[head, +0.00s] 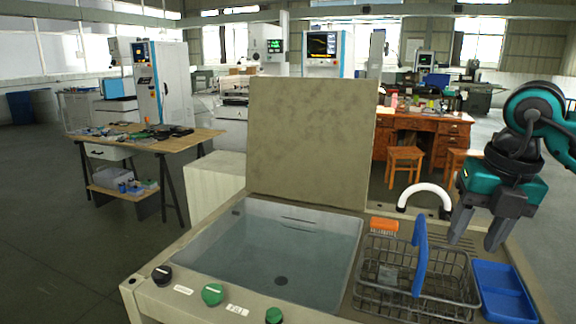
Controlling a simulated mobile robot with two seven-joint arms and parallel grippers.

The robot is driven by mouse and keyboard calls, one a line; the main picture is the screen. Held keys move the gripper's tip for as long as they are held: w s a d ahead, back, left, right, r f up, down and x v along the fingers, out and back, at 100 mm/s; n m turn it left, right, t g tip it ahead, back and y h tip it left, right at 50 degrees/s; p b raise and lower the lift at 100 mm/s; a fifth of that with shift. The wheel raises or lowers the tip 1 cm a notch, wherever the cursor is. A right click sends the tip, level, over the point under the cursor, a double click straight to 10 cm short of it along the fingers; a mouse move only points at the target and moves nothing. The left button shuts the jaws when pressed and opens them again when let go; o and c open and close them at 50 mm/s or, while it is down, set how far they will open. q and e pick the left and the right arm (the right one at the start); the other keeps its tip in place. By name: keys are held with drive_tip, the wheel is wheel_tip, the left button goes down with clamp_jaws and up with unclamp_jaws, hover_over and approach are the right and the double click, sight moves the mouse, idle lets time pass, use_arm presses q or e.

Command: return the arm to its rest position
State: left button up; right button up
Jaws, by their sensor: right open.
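My right gripper (477,239) hangs at the right, fingers pointing down, open with nothing between them. It is above the back right of the machine's top, above the far side of the wire basket (447,288) and the blue tray (503,293), and appears clear of both. Its teal arm comes in from the right edge. My left gripper is not in view.
A water-filled tank (290,255) lies left of the basket, its beige lid (312,143) upright behind. A blue handle (419,257) rises from the basket. An orange block (384,224) and a white curved pipe (424,188) are near the gripper. The blue tray looks empty.

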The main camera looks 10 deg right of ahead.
drive_tip(key=a+f+n+y, duration=0.15)
drive_tip(key=a+y, duration=0.35)
drive_tip(key=a, duration=0.5)
drive_tip(key=a+f+n+y, duration=0.1)
drive_tip(key=a+n+y, duration=0.3)
drive_tip(key=a, duration=0.7)
drive_tip(key=a+r+m+t+y, duration=0.65)
drive_tip(key=r+m+y, duration=0.2)
drive_tip(key=y, duration=0.25)
drive_tip(key=w+d+f+m+t+h, duration=0.4)
drive_tip(key=d+m+t+h, duration=0.3)
drive_tip(key=m+t+h, duration=0.6)
drive_tip(key=s+d+f+m+g+h, duration=0.1)
drive_tip(key=d+f+m+g+h, duration=0.5)
drive_tip(key=f+m, duration=0.6)
drive_tip(key=s+d+f+m+g+h, duration=0.1)
drive_tip(key=s+d+f+g, duration=0.1)
drive_tip(key=s+f+g, duration=1.4)
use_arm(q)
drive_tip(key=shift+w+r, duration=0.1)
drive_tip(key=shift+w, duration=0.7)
use_arm(e)
drive_tip(key=w+a+f+t+y, duration=0.1)
drive_tip(key=w+a+f+t, duration=0.1)
drive_tip(key=f+t, duration=0.9)
drive_tip(key=shift+w+a+f+n+y, duration=0.2)
drive_tip(key=shift+a+f+n+y, duration=0.1)
drive_tip(key=shift+a+f, duration=0.25)
